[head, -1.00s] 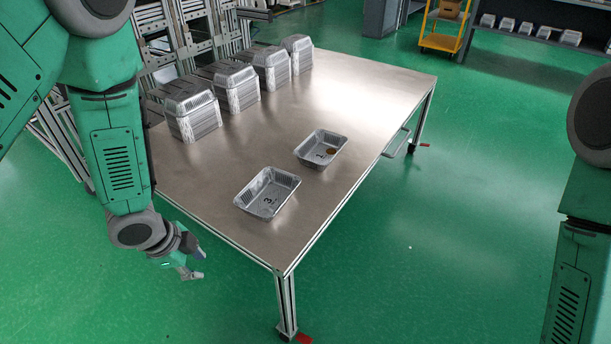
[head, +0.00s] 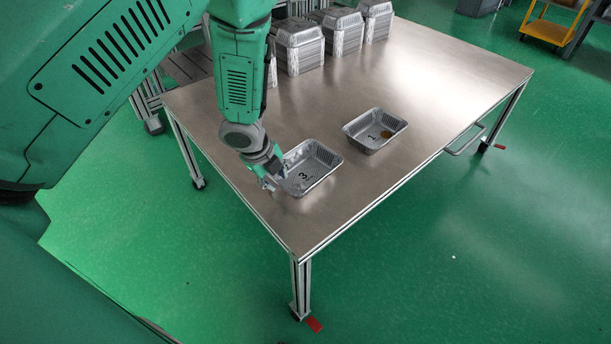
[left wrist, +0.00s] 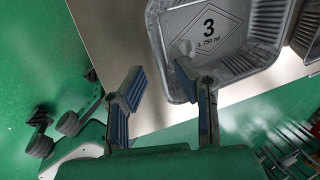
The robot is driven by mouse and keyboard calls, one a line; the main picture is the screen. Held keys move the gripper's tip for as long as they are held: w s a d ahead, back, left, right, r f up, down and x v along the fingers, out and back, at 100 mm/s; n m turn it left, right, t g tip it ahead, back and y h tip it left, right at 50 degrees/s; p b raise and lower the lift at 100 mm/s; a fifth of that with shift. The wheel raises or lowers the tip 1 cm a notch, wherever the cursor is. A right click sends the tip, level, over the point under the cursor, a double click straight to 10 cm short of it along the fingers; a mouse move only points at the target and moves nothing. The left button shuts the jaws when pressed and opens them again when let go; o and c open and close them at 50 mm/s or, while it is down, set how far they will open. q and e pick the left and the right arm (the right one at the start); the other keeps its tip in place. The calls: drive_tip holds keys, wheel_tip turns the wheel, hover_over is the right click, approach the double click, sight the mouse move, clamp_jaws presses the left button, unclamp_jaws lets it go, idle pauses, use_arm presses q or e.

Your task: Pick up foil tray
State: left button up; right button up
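A silver foil tray marked 3 (head: 318,168) sits on the metal table (head: 440,85) near its front left edge. It shows large in the left wrist view (left wrist: 240,62), with its printed 3 inside. My left gripper (head: 270,182) is at this tray's near-left side, low over the table. In the left wrist view its blue-padded fingers (left wrist: 158,80) stand apart. One finger overlaps the tray's inside and the other is outside its wall; I cannot tell if either touches. A second foil tray marked 1 (head: 362,128) lies farther right. My right gripper is out of view.
Several stacks of foil trays (head: 300,50) stand along the table's back left. A small brownish round item (head: 386,134) is in tray 1. The table's right half is clear. A yellow cart (head: 547,30) stands at the far right.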

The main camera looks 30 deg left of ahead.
sight(284, 186)
use_arm(q)
drive_tip(key=shift+w+d+f, duration=0.1)
drive_tip(key=shift+d+f, duration=0.05)
drive_tip(key=shift+d, duration=0.1)
drive_tip(key=b+x, duration=0.1)
drive_tip(key=x, duration=0.1)
drive_tip(key=b+x, duration=0.1)
drive_tip(key=x, duration=0.1)
drive_tip(key=shift+w+a+f, duration=0.2)
drive_tip(key=shift+w+f, duration=0.1)
drive_tip(key=shift+a+f, duration=0.1)
drive_tip(key=shift+f, duration=0.1)
drive_tip(key=shift+d+r, duration=0.1)
drive_tip(key=shift+d, duration=0.15)
clamp_jaws()
drive_tip(key=shift+d, duration=0.1)
